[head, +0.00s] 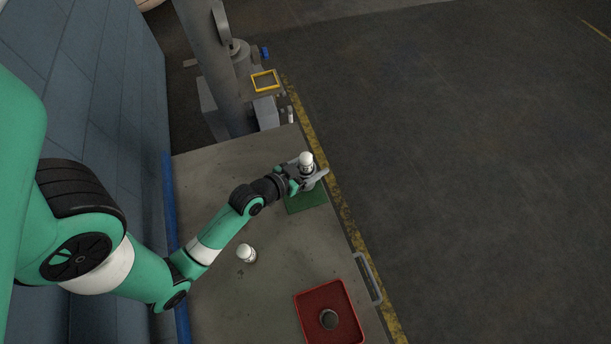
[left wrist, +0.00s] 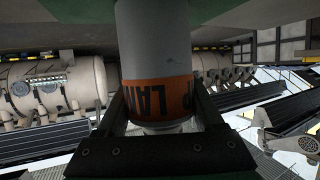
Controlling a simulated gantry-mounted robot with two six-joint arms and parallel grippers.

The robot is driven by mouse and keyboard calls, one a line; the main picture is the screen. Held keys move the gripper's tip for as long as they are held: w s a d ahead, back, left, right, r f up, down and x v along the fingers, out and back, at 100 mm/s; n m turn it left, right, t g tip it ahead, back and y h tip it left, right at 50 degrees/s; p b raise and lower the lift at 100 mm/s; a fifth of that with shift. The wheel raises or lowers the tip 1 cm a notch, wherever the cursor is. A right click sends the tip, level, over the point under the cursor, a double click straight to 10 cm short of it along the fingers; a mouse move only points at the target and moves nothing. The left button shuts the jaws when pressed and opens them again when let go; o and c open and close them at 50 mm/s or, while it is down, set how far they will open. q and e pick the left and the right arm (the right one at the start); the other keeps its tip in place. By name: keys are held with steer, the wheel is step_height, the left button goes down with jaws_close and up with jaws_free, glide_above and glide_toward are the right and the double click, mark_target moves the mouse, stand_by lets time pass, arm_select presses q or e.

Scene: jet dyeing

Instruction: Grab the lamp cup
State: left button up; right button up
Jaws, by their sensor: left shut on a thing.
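The lamp cup (head: 306,160) is a small grey cylinder with a white top, at the far end of the table. In the left wrist view the lamp cup (left wrist: 154,45) fills the middle, with an orange band and upside-down black letters reading in part "LAM". My left gripper (head: 307,176) is shut on it, one finger on each side, as the left wrist view (left wrist: 162,108) also shows. The cup stands about upright over the green mat (head: 306,199). I cannot tell if it touches the mat. My right gripper is not in view.
A second white-topped container (head: 246,253) stands on the grey table (head: 230,300) beside my left forearm. A red tray (head: 350,328) with a dark round piece (head: 328,320) lies at the near right. A metal handle (head: 368,278) runs along the right edge. The table between them is clear.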

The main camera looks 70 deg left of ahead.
arm_select(q)
steer(key=c, duration=0.5)
steer(key=shift+r, duration=0.45)
step_height(320, 180, up, 3)
steer(key=shift+f+p, duration=0.1)
steer(key=shift+p, duration=0.8)
steer(key=s+r, duration=0.1)
steer(key=s+d+r+p, duration=0.1)
steer(key=s+r, duration=0.1)
steer(key=s+r+p, duration=0.1)
steer(key=r, duration=0.1)
steer(key=shift+s+d+r, duration=0.2)
steer(key=shift+d+r, duration=0.05)
steer(key=shift+d, duration=0.15)
steer(key=p, duration=0.3)
glide_toward(303, 156)
steer(key=shift+v, duration=0.8)
